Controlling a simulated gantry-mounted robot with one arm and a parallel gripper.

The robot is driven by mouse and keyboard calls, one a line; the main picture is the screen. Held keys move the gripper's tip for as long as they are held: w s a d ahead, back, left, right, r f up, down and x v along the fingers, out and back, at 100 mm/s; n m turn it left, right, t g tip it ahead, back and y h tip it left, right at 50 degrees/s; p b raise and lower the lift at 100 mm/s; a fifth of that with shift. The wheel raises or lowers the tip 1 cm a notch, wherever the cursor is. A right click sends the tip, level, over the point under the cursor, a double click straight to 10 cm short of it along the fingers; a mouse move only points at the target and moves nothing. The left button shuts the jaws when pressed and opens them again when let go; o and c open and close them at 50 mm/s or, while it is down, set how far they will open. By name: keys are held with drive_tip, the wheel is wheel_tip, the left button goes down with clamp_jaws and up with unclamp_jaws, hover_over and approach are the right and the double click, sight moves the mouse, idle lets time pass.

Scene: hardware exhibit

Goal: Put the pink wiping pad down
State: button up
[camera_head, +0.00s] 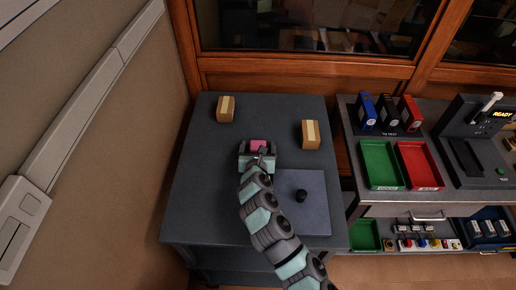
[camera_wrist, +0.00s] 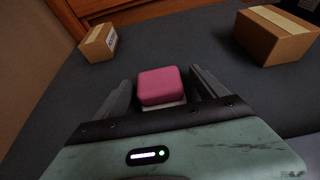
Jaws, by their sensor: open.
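The pink wiping pad (camera_head: 258,146) is on the dark grey table (camera_head: 205,185), near the middle of its top. It has a pale base under the pink part. In the wrist view the pad (camera_wrist: 161,86) lies between the two fingers of my gripper (camera_wrist: 162,88). The gripper is open, with a visible gap beside the pad on each side. In the head view my gripper (camera_head: 258,152) is over the table at the pad, and my arm partly hides the area in front of it.
Two cardboard boxes stand behind the pad, one left (camera_head: 226,109) and one right (camera_head: 311,134). A bench with a green tray (camera_head: 381,165) and red tray (camera_head: 418,165) stands right. The table's left side is clear.

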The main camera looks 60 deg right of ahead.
sight(259, 144)
drive_tip(key=shift+c, duration=0.3)
drive_tip(key=c, duration=1.5)
wheel_tip(259, 144, up, 19)
drive_tip(key=p, duration=0.4)
drive_tip(key=shift+f+p, duration=0.15)
drive_tip(key=shift+p, duration=0.2)
drive_tip(key=shift+s+d+r, duration=0.1)
drive_tip(key=shift+r, duration=0.6)
